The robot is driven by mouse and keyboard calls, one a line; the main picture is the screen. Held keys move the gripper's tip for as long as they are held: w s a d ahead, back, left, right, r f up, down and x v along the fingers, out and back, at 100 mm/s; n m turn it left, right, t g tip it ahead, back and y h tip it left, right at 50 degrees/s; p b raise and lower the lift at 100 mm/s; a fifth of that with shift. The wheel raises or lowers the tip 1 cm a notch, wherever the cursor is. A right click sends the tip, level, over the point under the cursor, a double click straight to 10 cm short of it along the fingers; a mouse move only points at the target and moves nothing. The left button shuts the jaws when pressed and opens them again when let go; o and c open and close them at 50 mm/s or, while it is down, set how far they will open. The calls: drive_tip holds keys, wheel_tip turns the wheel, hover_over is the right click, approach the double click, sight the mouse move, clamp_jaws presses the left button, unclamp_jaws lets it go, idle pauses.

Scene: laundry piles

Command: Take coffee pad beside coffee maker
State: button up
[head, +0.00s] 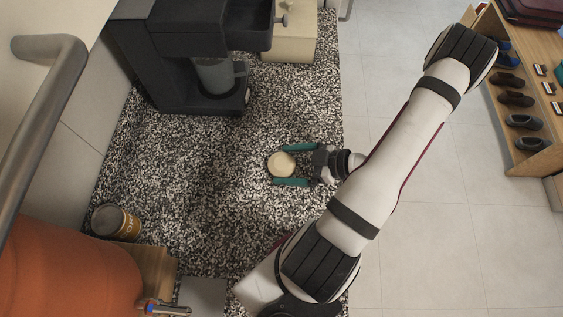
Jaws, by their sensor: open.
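The coffee pad (281,164) is a small round cream disc on the black-and-white speckled counter (215,190), below and to the right of the coffee maker in the head view. My gripper (284,166) is open, with one teal finger above the pad and one below it in the picture. The pad lies between the fingers, and I cannot tell whether either finger touches it. The dark coffee maker (170,50) stands at the top left, with a grey glass cup (213,76) under its spout.
A can (115,222) stands at the lower left beside an orange rounded object (60,270). A cream box (290,40) sits right of the coffee maker. A wooden shelf with shoes (525,90) stands at the right beyond open tiled floor. The counter's middle is clear.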

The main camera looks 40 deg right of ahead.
drive_tip(key=c, duration=1.1)
drive_tip(key=shift+r, duration=0.1)
